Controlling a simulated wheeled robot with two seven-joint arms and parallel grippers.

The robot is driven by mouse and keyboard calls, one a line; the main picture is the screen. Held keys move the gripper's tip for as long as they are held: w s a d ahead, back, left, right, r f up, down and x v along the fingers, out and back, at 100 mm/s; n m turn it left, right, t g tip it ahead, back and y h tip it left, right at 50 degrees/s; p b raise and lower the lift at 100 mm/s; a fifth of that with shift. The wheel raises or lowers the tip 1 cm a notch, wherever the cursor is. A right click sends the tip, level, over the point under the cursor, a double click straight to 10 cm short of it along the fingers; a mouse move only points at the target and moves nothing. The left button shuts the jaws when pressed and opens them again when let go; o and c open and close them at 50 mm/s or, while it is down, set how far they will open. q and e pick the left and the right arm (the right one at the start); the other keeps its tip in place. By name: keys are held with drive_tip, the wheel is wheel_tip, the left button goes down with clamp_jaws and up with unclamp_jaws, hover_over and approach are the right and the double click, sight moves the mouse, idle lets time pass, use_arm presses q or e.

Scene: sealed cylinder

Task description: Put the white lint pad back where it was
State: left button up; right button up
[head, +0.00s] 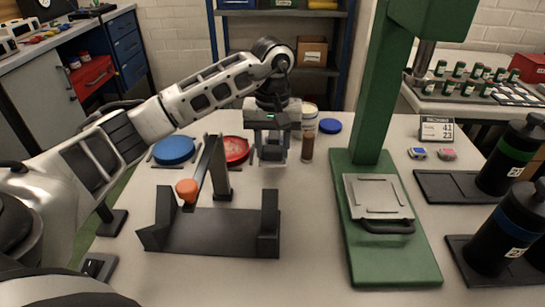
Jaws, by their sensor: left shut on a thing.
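My left gripper (272,156) is at the back middle of the table, fingers pointing down, beyond the dark cradle. It is shut on a small pale thing that looks like the white lint pad (290,152). The fingers and wrist hide most of the pad, and I cannot tell whether it touches the table. A brown-filled vial (307,149) stands just right of the gripper, and a white tub (310,117) is behind it. My right gripper is not in view.
A dark cradle (215,232) and a post with an orange-knobbed lever (187,188) stand in front. Left are a blue dish (174,150) and red dish (236,150). A green press (365,270) stands right, with black cylinders (510,158) beyond. The front middle table is clear.

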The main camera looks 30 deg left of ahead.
sight(273, 148)
use_arm(q)
drive_tip(key=shift+f, duration=1.5)
drive_tip(key=shift+f, duration=0.15)
drive_tip(key=o, duration=0.9)
drive_tip(key=shift+o, duration=0.2)
wheel_tip(273, 148, up, 12)
drive_tip(key=shift+r, duration=0.15)
